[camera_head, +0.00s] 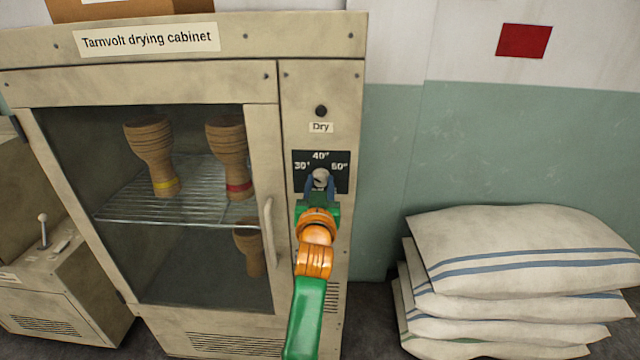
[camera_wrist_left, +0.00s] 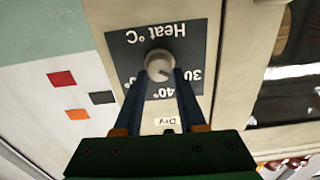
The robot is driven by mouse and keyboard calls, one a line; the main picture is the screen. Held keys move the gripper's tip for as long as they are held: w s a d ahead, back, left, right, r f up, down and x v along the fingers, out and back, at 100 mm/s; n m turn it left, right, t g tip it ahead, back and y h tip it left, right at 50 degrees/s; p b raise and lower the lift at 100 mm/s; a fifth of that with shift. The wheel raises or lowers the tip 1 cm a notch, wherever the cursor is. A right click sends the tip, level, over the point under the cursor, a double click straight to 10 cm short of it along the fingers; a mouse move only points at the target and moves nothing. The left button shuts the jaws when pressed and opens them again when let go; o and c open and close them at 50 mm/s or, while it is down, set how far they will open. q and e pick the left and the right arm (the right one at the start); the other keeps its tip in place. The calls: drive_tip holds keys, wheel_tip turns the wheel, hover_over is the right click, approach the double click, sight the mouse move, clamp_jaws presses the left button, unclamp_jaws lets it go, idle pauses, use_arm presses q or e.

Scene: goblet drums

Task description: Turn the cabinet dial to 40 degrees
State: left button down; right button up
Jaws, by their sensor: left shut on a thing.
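The drying cabinet (camera_head: 322,80) has a dark plate (camera_head: 342,184) with 30°, 40° and a right-hand label that looks like 50° or 60°. The pale round dial (camera_head: 320,176) sits on this plate, below the 40° label. My left gripper (camera_head: 320,187) is shut on the dial, a blue finger on either side. In the left wrist view, upside down, the dial (camera_wrist_left: 159,63) is between the fingertips (camera_wrist_left: 161,74). A small dark mark on the dial seems to point between 40 and 30, but it is too small to read exactly. My right gripper is not in view.
A round black button or lamp (camera_head: 321,111) sits above the "Dry" label. The glass door has a vertical handle (camera_head: 269,232) left of my arm. Wooden goblet drum shells (camera_head: 228,150) stand inside. Stacked sacks (camera_head: 520,250) lie at right.

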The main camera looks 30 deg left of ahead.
use_arm(q)
drive_tip(key=m+p, duration=0.1)
drive_tip(key=m, duration=0.1)
drive_tip(key=shift+r+m+p, duration=0.1)
drive_tip(key=shift+m+p, duration=0.3)
drive_tip(key=m+p, duration=0.1)
drive_tip(key=m, duration=0.1)
drive_tip(key=shift+w+d+m, duration=0.1)
drive_tip(key=shift+m, duration=0.3)
drive_tip(key=m+p, duration=0.1)
drive_tip(key=m, duration=0.2)
drive_tip(key=shift+p, duration=0.35)
drive_tip(key=shift+m+p, duration=0.4)
drive_tip(key=shift+m, duration=1)
